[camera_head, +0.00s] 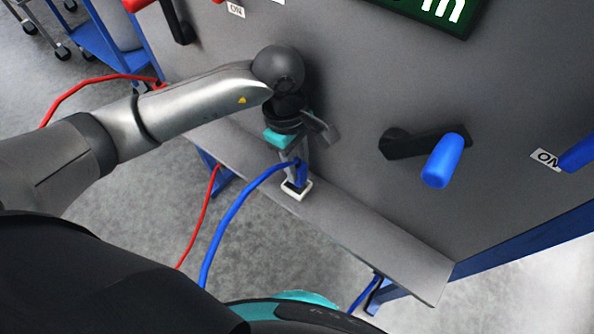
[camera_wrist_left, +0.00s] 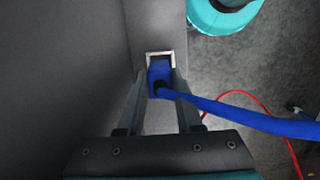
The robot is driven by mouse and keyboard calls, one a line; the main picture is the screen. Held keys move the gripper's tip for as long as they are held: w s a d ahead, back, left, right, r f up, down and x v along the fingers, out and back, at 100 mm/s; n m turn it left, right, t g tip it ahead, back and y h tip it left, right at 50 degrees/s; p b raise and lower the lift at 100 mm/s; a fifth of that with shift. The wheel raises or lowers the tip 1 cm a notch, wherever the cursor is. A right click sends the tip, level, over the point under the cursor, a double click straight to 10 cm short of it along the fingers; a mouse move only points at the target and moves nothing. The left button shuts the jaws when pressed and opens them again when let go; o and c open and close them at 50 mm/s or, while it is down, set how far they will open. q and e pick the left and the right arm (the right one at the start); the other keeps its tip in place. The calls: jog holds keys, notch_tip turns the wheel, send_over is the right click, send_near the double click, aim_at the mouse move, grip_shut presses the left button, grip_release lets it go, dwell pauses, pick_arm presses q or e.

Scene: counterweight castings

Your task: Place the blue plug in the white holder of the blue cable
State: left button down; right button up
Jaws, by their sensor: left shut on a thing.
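My left gripper (camera_head: 297,160) is shut on the blue plug (camera_head: 300,174), just above the grey shelf. The blue cable (camera_head: 228,218) runs from the plug down to the left. The white holder (camera_head: 297,191) sits on the shelf directly under the plug. In the left wrist view the plug (camera_wrist_left: 160,76) is between the two fingers (camera_wrist_left: 159,92), and the white holder's frame (camera_wrist_left: 160,54) shows just beyond its end. Whether the plug's tip is inside the holder or just over it, I cannot tell. My right gripper is not in view.
The grey shelf (camera_head: 365,238) runs along the grey panel (camera_head: 370,90). A black lever with a blue handle (camera_head: 443,160) sticks out of the panel at right. A red-handled lever (camera_head: 177,20) is at upper left. A red cable (camera_head: 75,90) hangs at left.

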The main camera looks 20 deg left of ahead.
pick_arm(q)
notch_tip(320, 180, down, 3)
jog(key=shift+f+b, duration=0.2)
jog(key=shift+b, duration=0.15)
jog(key=shift+f, duration=0.1)
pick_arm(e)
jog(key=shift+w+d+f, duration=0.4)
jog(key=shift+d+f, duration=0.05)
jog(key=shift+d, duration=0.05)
pick_arm(q)
jog(key=c, duration=0.6)
grip_release()
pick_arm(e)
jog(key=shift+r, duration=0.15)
pick_arm(q)
jog(key=r, duration=0.4)
jog(key=a+r+p, duration=0.1)
jog(key=r, duration=0.3)
jog(key=r+p, duration=0.1)
jog(key=r, duration=0.3)
jog(key=shift+w+a+r, duration=0.1)
jog(key=shift+w+a, duration=0.2)
jog(key=shift+a, duration=0.1)
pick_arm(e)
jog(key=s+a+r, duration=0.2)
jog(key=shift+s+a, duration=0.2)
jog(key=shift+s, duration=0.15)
